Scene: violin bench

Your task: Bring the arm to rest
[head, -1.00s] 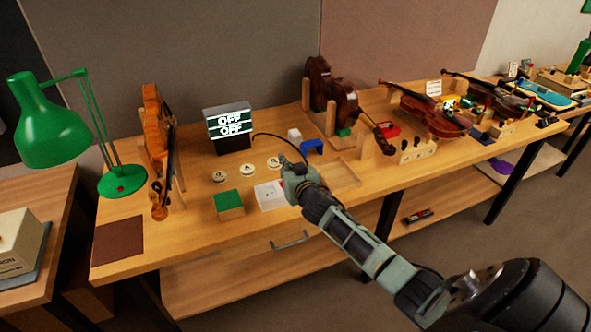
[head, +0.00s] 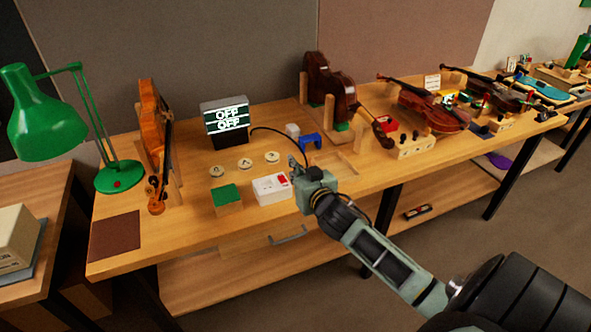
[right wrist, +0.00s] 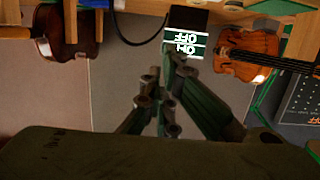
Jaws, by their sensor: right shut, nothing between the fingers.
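My right arm comes in from the lower right in the head view. Its gripper (head: 296,165) is shut and empty above the front of the bench (head: 190,243), just right of a white box with a red switch (head: 270,188). In the right wrist view the closed fingers (right wrist: 172,62) point toward the display box (right wrist: 187,28), which appears upside down. My left gripper is not in view.
A green-topped block (head: 226,197) and several round white discs (head: 245,166) lie left of the gripper. A blue stand (head: 311,141) is behind it. An orange violin (head: 152,130) stands at left, beside a green lamp (head: 48,115). Several darker instruments lie to the right.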

